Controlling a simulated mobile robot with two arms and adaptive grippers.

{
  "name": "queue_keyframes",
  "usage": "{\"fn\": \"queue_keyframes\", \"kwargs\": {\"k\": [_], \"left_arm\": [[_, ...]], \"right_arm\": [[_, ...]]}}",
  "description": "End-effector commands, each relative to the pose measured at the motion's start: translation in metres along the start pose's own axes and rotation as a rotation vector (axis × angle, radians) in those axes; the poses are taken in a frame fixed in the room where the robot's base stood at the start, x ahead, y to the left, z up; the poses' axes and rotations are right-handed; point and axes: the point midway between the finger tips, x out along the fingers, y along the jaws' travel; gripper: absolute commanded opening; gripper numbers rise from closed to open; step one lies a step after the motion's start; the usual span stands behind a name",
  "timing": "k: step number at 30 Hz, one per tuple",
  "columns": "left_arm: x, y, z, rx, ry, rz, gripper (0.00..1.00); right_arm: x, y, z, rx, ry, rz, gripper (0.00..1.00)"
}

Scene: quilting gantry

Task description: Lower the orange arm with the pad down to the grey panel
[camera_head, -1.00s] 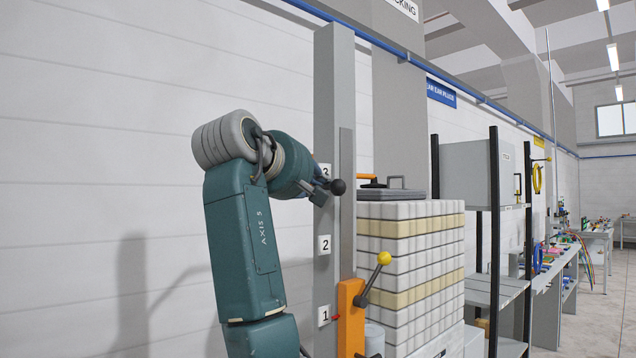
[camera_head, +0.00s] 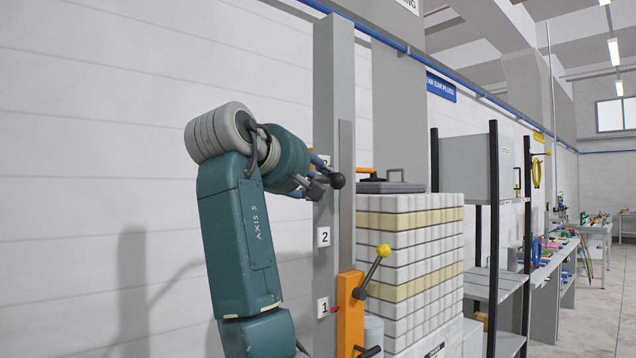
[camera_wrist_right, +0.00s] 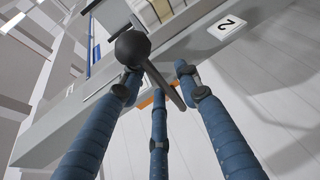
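A slim orange bar (camera_head: 365,174), seen edge-on, projects right from the tall grey post (camera_head: 326,110) near its level 3 mark. A dark grey slab with a handle (camera_head: 392,187) lies on the padded stack just below it; I cannot tell whether they touch. A black ball knob (camera_head: 337,180) on a short rod stands in front of the post. My right gripper (camera_head: 318,176) is at the knob. In the wrist view its three blue fingers (camera_wrist_right: 158,82) are spread, with the knob (camera_wrist_right: 131,48) at their tips, not enclosed. The left gripper is out of view.
A lower orange bracket (camera_head: 350,318) with a yellow-knobbed lever (camera_head: 383,251) sits on the post near mark 1. The white and beige stack (camera_head: 410,250) stands right of the post. A black-framed shelf (camera_head: 495,240) is farther right.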

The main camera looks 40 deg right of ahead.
Motion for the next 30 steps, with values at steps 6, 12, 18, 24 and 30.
{"fn": "queue_keyframes", "kwargs": {"k": [6, 12, 18, 24, 30], "left_arm": [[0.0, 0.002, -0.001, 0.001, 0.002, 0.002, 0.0], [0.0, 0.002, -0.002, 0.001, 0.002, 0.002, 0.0], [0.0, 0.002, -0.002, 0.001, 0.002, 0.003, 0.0], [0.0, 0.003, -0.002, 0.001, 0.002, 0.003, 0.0], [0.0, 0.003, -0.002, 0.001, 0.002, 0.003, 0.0]], "right_arm": [[-0.045, 0.001, -0.001, 0.001, 0.004, 0.003, 0.33], [-0.085, 0.0, 0.0, 0.001, 0.003, 0.0, 0.33], [-0.106, -0.001, 0.0, 0.0, 0.001, -0.001, 0.33], [-0.11, -0.001, 0.0, 0.0, 0.0, -0.002, 0.33], [-0.11, -0.001, 0.0, 0.0, 0.0, -0.002, 0.33]]}}
